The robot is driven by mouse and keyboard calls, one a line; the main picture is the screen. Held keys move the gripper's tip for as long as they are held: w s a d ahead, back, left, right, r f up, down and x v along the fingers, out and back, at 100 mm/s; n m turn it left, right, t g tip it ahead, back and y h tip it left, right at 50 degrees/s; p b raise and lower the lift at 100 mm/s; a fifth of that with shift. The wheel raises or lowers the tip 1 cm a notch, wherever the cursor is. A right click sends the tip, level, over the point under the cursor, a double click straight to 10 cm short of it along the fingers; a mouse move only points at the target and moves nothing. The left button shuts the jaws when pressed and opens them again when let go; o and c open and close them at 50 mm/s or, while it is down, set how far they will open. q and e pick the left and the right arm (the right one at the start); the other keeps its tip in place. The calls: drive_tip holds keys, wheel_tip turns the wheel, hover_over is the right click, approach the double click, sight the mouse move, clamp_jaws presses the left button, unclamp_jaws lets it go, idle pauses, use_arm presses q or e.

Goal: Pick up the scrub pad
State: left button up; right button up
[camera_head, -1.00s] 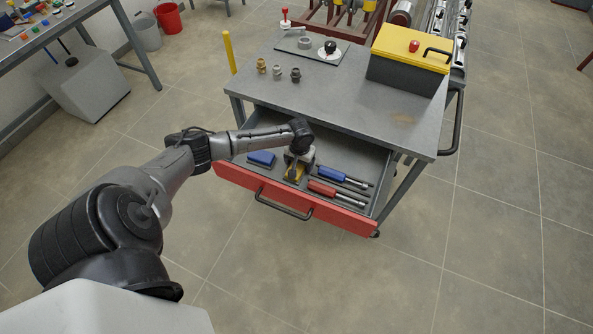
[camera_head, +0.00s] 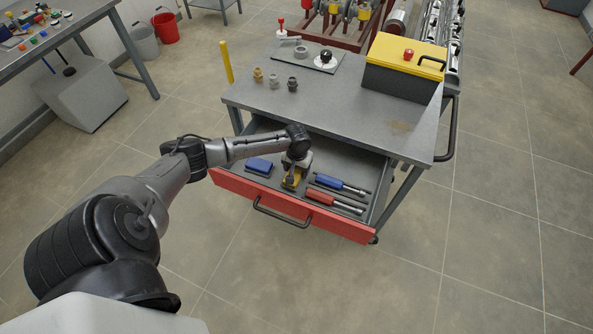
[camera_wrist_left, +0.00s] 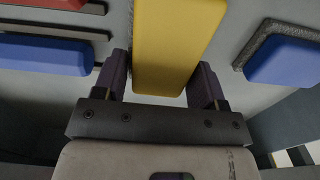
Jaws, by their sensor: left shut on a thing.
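My left gripper (camera_head: 296,172) reaches down into the open drawer (camera_head: 230,184) of the grey cart. In the left wrist view its two fingers (camera_wrist_left: 163,75) are on either side of a yellow block (camera_wrist_left: 172,45) with rounded corners, and they are shut on it. The yellow block also shows under the gripper in the head view (camera_head: 290,182), low in the drawer. A blue pad (camera_wrist_left: 287,60) with a rough grey layer lies apart from the gripper; in the head view it is to the left (camera_head: 259,166). I cannot tell from looks alone which is the scrub pad. My right gripper is out of view.
A blue-handled tool (camera_head: 340,185) and a red-handled tool (camera_head: 333,201) lie in the drawer to the right of the gripper. The cart top (camera_head: 330,108) overhangs the drawer's back and carries a yellow-lidded box (camera_head: 402,70) and small fittings. The drawer's red front (camera_head: 335,222) stands pulled out.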

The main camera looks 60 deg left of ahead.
use_arm(q)
wheel_tip(320, 180, up, 4)
drive_tip(key=shift+w+d+f+p, duration=0.15)
drive_tip(key=shift+f+p, duration=0.1)
drive_tip(key=shift+p, duration=0.25)
drive_tip(key=w+d+r+p, duration=0.1)
drive_tip(key=d+r, duration=0.2)
drive_tip(key=d, duration=0.2)
drive_tip(key=w+d+r+p, duration=0.1)
drive_tip(key=w+d+r, duration=0.1)
drive_tip(key=d, duration=0.3)
drive_tip(key=shift+w+d+r, duration=0.25)
drive_tip(key=shift+d+r, duration=0.1)
drive_tip(key=shift+r, duration=0.25)
